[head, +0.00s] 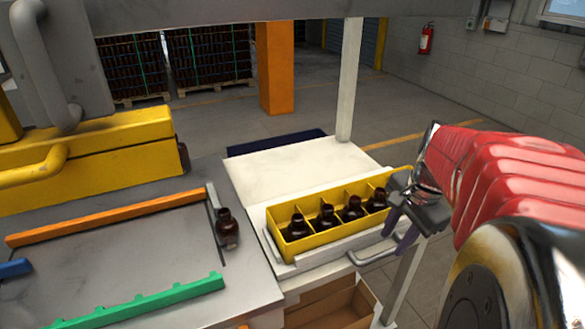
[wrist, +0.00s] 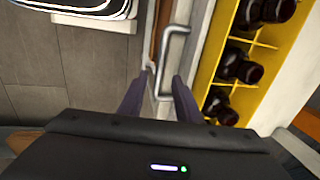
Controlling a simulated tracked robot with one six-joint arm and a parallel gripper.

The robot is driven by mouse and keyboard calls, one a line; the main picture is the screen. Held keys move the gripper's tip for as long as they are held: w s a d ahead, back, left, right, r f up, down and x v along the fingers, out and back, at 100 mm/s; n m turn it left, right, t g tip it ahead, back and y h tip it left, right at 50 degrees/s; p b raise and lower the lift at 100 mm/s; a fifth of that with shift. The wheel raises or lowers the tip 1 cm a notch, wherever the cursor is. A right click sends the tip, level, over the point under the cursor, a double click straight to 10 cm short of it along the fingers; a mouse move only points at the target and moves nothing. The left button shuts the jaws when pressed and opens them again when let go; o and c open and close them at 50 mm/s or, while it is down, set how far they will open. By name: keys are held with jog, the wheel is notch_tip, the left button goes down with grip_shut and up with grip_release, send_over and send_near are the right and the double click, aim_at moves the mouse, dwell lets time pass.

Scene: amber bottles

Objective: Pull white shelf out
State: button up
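The white shelf (head: 318,257) sits at the table's front right, with a yellow crate (head: 284,246) on it. Several dark bottles stand in the crate's compartments. A grey metal bar handle (head: 370,259) sticks out from the shelf's front edge. My gripper (head: 396,241) is at the right end of this handle, beside the crate's right corner. In the wrist view, my gripper (wrist: 163,76) is open, with its two dark fingers on either side of part of the handle (wrist: 181,31). The fingers do not appear closed on the bar; contact is unclear.
A cardboard box (head: 335,303) is below the shelf. A lone brown bottle (head: 227,226) stands left of the crate by orange and green rails (head: 150,299). A white post (head: 349,80) rises behind. The floor (head: 440,270) right of the shelf looks clear.

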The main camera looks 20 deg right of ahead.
aim_at(387, 251)
jog(key=shift+w+f, duration=0.2)
jog(key=shift+f, duration=0.9)
jog(key=shift+w+f, duration=0.2)
jog(key=shift+f, duration=0.85)
grip_shut()
